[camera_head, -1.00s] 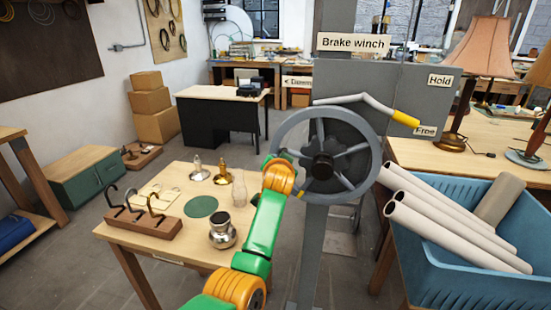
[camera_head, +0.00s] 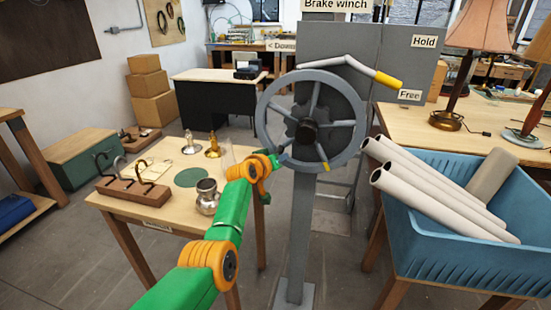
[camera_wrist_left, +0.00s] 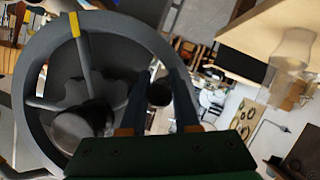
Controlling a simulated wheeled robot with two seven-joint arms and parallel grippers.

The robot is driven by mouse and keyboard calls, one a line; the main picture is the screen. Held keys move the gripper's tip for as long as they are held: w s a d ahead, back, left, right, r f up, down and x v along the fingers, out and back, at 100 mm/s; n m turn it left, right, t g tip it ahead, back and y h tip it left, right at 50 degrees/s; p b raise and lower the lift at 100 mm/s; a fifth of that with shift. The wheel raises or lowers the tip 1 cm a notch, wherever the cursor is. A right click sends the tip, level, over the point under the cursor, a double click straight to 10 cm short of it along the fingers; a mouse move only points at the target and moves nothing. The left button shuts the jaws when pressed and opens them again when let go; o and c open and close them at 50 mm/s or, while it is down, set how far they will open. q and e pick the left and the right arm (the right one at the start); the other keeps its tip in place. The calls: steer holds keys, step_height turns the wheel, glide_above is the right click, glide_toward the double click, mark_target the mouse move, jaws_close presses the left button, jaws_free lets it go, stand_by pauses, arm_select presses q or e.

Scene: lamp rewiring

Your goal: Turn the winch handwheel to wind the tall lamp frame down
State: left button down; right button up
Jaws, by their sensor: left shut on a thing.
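The grey winch handwheel (camera_head: 354,150) stands upright on a grey post, with a dark hub and several spokes. A yellow mark (camera_head: 326,166) sits low on its rim. My left gripper (camera_head: 277,158) is at the wheel's lower left. In the left wrist view my left gripper (camera_wrist_left: 160,105) has its fingers on either side of a dark round knob (camera_wrist_left: 159,94) at the handwheel rim (camera_wrist_left: 118,20), and is shut on it. The contact is partly hidden in the head view. I cannot identify the tall lamp frame. My right gripper is not in view.
The brake lever's yellow tip (camera_head: 388,80) is beside the "Free" label (camera_head: 410,95), below "Hold" (camera_head: 425,41). A blue crate (camera_head: 450,260) of pale tubes stands right of the wheel. A small wooden table (camera_head: 140,212) with lamp parts stands left, close to my arm.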

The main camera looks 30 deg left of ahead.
mark_target(340, 152)
arm_select(q)
steer(key=d+f+n+h+b, duration=0.1)
steer(key=d+b, duration=0.1)
steer(key=w+d+f+n+t+h+b, duration=0.1)
steer(key=d+n+b, duration=0.1)
steer(key=d+f+n+h+b, duration=0.1)
steer(key=d+n, duration=0.1)
steer(key=shift+w+d+t+b, duration=0.3)
steer(key=shift+d+t+b, duration=0.05)
steer(key=shift+t+b, duration=0.05)
steer(key=d+n+t+b, duration=0.1)
steer(key=d+n, duration=0.1)
steer(key=w+d+r+n+b, duration=0.1)
steer(key=d+n+b, duration=0.1)
steer(key=d+r+n+t+h+b, duration=0.1)
steer(key=d+n+b, duration=0.1)
steer(key=d, duration=0.1)
steer(key=shift+w+r+t, duration=0.15)
steer(key=shift+w+t, duration=0.15)
steer(key=shift+w, duration=0.05)
steer(key=shift+w+d+r+n+t+b, duration=0.15)
steer(key=shift+d+r+n+t+b, duration=0.25)
steer(key=shift+n, duration=0.5)
steer(key=shift+w+d+r+n+y+b, duration=0.15)
steer(key=shift+d+r+n+y+b, duration=0.15)
steer(key=shift+d+r+n+b, duration=0.65)
steer(key=shift+a+f+n+t, duration=0.1)
steer(key=shift+a+n+t, duration=0.05)
steer(key=shift+n+t, duration=0.15)
